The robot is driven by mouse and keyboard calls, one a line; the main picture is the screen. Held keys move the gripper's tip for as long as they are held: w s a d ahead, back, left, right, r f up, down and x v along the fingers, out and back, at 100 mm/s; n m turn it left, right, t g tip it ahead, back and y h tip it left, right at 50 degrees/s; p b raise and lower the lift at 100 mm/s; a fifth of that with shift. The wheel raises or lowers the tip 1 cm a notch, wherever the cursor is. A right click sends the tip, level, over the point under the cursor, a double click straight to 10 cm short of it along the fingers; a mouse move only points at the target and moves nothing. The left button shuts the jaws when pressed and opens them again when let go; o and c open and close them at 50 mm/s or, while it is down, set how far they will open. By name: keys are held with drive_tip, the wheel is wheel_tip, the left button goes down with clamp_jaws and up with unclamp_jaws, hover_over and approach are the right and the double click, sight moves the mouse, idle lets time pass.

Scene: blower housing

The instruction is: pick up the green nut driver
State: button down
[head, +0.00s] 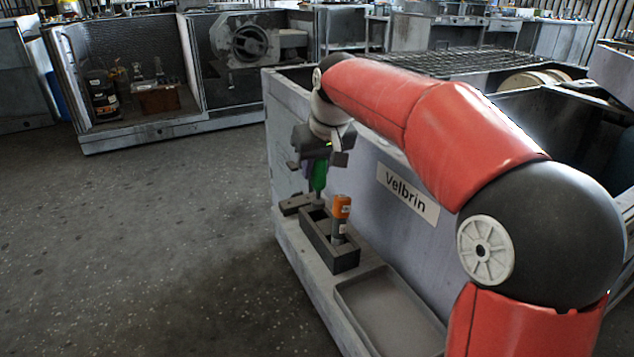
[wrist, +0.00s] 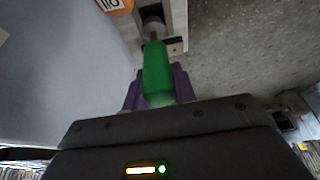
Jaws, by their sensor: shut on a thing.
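The green nut driver (head: 320,175) is upright between the fingers of my gripper (head: 315,170), above the far end of a dark open box in the head view. In the wrist view the green handle (wrist: 157,75) lies between the purple finger pads, with a metal shaft pointing away. My gripper (wrist: 158,90) is shut on the handle. I cannot tell whether the tip of the shaft is still inside the box.
The dark box (head: 318,245) stands on a ledge of the grey housing labelled Velbrin (head: 407,192). An orange-topped cylinder (head: 340,215) stands in it. A shallow grey tray (head: 390,310) lies nearer. Open floor (head: 170,240) is to the left.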

wheel_tip(320, 180, up, 13)
drive_tip(key=p, duration=0.3)
